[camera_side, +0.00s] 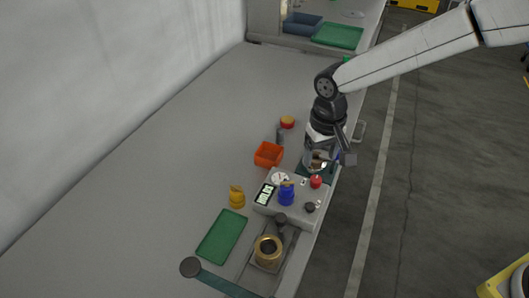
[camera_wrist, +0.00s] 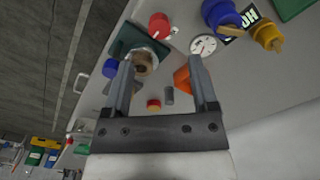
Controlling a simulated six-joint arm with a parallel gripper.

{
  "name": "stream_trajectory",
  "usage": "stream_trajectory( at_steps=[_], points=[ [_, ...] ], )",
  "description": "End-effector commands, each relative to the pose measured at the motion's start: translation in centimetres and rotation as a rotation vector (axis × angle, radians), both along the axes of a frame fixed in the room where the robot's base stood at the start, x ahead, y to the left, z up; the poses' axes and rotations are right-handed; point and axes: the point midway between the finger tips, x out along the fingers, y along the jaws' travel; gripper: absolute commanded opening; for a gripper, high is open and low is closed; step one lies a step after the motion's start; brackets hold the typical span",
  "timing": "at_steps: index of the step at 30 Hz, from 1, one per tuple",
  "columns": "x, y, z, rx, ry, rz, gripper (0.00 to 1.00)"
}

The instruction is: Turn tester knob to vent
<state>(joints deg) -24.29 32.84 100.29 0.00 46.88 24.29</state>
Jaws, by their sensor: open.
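The tester is a pale grey box (camera_side: 295,215) on the bench in the side view. It carries a dial gauge (camera_wrist: 203,45), a lit display (camera_side: 265,194), a red round knob (camera_side: 316,181) and a small black knob (camera_side: 310,207). A blue part (camera_side: 286,194) with a yellowish top stands on it. The red knob also shows in the wrist view (camera_wrist: 159,25). I cannot read any vent mark. My gripper (camera_wrist: 163,72) is open, pointing down beyond the tester's far end in the side view, apart from the knobs. Its fingertips are partly hidden in the side view.
A brown-centred round part (camera_wrist: 143,62) sits on a dark green mat by my gripper, beside a blue piece (camera_wrist: 110,68). An orange bin (camera_side: 268,154), yellow part (camera_side: 237,198), green tray (camera_side: 221,236) and brass ring (camera_side: 268,251) stand around the tester. The bench's left side is clear.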

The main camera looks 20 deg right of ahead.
Motion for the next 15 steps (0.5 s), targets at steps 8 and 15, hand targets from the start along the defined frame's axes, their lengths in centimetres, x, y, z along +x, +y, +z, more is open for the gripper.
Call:
stream_trajectory(
  at_steps=[8,15],
  points=[
    [0.0,-0.1,-2.1,-0.001,0.002,0.000,0.75],
    [-0.1,-0.1,-5.1,-0.001,0.002,0.000,0.75]
  ],
)
